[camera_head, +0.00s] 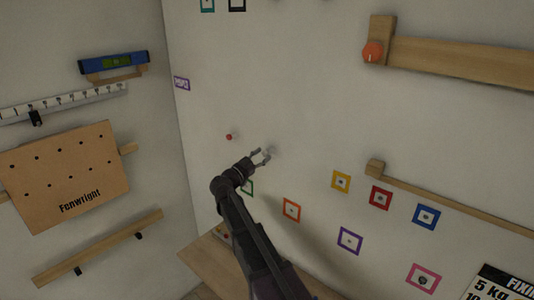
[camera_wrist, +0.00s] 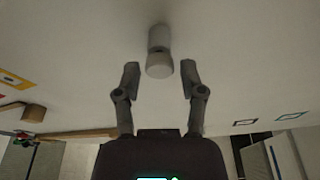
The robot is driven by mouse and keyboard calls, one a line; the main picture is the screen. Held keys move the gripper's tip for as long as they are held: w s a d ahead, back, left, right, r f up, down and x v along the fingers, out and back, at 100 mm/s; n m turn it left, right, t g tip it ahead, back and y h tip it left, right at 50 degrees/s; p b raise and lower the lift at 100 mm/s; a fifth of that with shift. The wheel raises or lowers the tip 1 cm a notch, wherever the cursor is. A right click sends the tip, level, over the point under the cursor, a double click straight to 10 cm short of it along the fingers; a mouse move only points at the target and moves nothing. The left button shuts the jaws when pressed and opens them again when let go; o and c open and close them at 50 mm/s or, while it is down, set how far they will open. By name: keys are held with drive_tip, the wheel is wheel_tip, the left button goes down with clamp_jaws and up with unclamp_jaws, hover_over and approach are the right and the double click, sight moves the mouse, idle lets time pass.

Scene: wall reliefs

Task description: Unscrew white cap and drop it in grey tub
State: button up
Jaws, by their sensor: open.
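The white cap (camera_wrist: 159,67) shows in the wrist view as a pale round end on a pale cylinder (camera_wrist: 159,34) that stands out from the wall. My gripper (camera_wrist: 159,80) is open, with one finger on each side of the cap and a gap to both. In the head view my gripper (camera_head: 263,157) is close to the wall, and the cap (camera_head: 272,151) is a faint pale shape just beyond its fingertips. I cannot make out a grey tub in either view.
A small red knob (camera_head: 229,137) is on the wall left of my gripper. Coloured square frames, such as the orange one (camera_head: 291,209), lie below and right. A wooden surface (camera_head: 215,262) is low beside my arm. A wooden rail (camera_head: 440,193) runs along the wall at right.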

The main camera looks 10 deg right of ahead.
drive_tip(key=shift+m+g, duration=0.4)
drive_tip(key=shift+m, duration=0.9)
clamp_jaws()
drive_tip(key=shift+n, duration=0.3)
drive_tip(key=n+t, duration=0.1)
drive_tip(key=n, duration=0.1)
drive_tip(key=n+t, duration=0.1)
drive_tip(key=n, duration=0.2)
drive_tip(key=shift+s+y, duration=0.1)
drive_tip(key=shift+y, duration=0.3)
drive_tip(key=shift+n, duration=0.6)
